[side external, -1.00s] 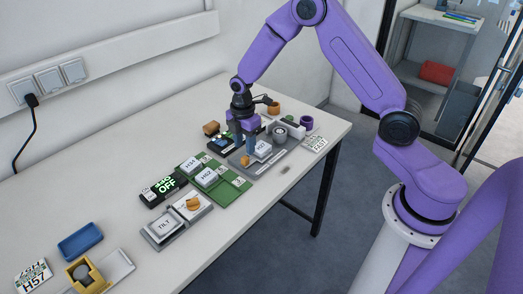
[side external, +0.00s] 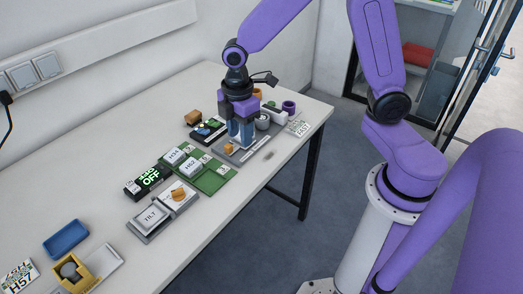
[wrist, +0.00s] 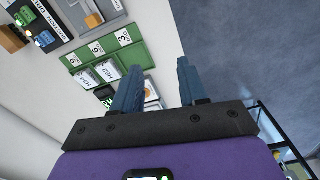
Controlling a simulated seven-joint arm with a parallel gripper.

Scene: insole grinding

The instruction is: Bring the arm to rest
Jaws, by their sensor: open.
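My gripper (side external: 242,138) hangs over the grey fixture (side external: 250,152) at the far right part of the table in the side view. Its blue fingers point down and partly hide what stands on that fixture. In the wrist view my gripper (wrist: 160,78) shows two blue fingers spread apart with nothing held between them. The table edge and dark floor show beyond them. My purple arm reaches down from above.
A purple cup (side external: 289,107) stands behind the gripper.

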